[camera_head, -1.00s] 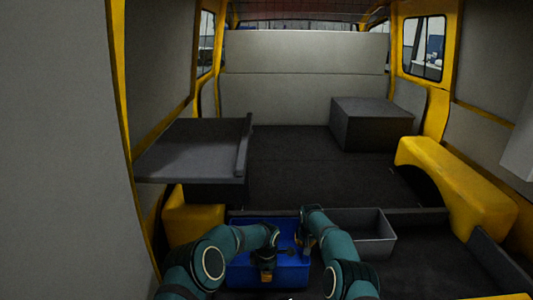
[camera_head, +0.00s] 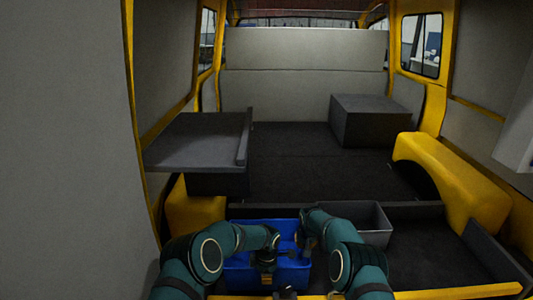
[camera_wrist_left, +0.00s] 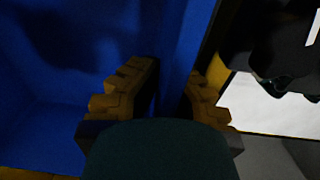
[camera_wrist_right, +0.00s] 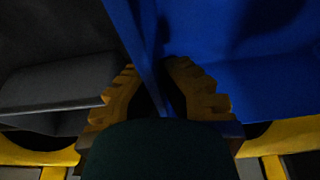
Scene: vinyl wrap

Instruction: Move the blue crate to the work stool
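The blue crate (camera_head: 238,277) is at the bottom middle of the head view, between my two arms, overlapping the van's rear edge. The work stool is not recognisable in any view.
A grey bin (camera_head: 374,226) stands just right of the crate. A grey shelf (camera_head: 195,140) is at left, a grey box (camera_head: 370,120) at the back right. Yellow wheel arches (camera_head: 445,172) flank the dark floor. The yellow rear sill (camera_head: 455,291) runs along the bottom.

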